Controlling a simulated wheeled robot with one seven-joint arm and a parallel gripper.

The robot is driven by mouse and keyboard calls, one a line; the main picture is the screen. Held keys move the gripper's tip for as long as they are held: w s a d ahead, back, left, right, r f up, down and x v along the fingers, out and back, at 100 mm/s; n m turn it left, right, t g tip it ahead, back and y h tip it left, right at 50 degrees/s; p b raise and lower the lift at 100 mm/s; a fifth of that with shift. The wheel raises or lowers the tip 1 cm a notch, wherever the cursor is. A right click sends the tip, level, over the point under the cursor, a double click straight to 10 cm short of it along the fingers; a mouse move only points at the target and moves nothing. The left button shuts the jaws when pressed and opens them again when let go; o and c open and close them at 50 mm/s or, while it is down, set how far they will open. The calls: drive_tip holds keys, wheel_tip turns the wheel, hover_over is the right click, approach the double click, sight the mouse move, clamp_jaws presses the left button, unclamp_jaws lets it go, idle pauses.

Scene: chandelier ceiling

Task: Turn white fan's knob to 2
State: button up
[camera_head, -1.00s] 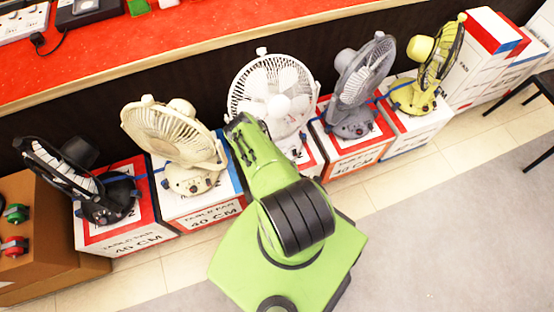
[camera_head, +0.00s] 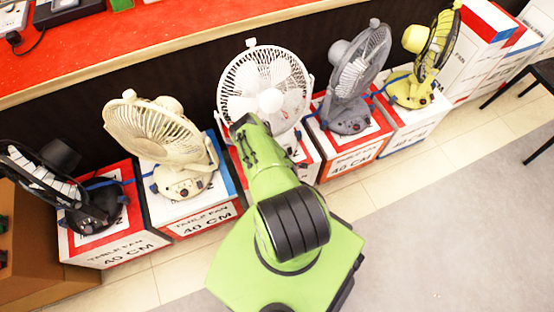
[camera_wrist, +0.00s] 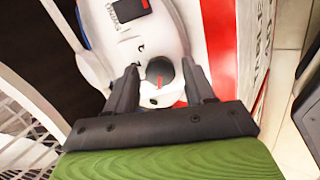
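The white fan (camera_head: 262,75) stands on its box in the middle of the row in the head view. My green arm covers part of its base there and hides my gripper. In the wrist view its white base (camera_wrist: 150,35) shows a dark round knob (camera_wrist: 160,75) with a red pointer mark. My gripper (camera_wrist: 158,68) is open, with one dark finger on each side of the knob. I cannot tell whether either finger touches it. The number the pointer faces is not readable.
A cream fan (camera_head: 155,135) and a black fan (camera_head: 85,190) stand to the left. A grey fan (camera_head: 352,75) and a yellow fan (camera_head: 425,65) stand to the right. A red counter (camera_head: 150,40) runs behind. The floor (camera_head: 440,220) at the right front is clear.

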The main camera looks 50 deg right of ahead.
drive_tip(key=c, duration=0.9)
drive_tip(key=shift+o, duration=0.2)
